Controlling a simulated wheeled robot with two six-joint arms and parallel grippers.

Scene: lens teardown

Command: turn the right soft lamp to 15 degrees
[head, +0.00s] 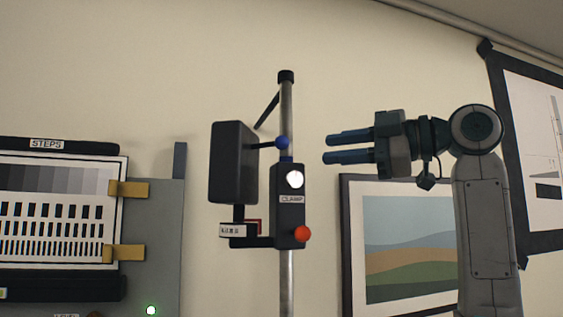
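The soft lamp (233,163) is a dark box-shaped head on a metal pole (287,270) in the middle of the head view. It is seen nearly edge-on, its lit face hidden. A block marked CLAMP (289,225) joins it to the pole, with a red-orange knob (302,234) at its lower side. A lever with a blue ball (282,143) sticks out beside the lamp head. A small label plate (238,231) sits under the lamp, too small to read surely. My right gripper (325,148) is right of the blue ball, fingers apart, pointing left, empty. My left gripper is not in view.
A STEPS chart (60,180) is held by yellow clips (128,189) on a grey board (160,260) at left. A framed landscape picture (347,250) hangs behind my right arm. Another dark-framed sheet (535,150) hangs at far right. A gap separates gripper and pole.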

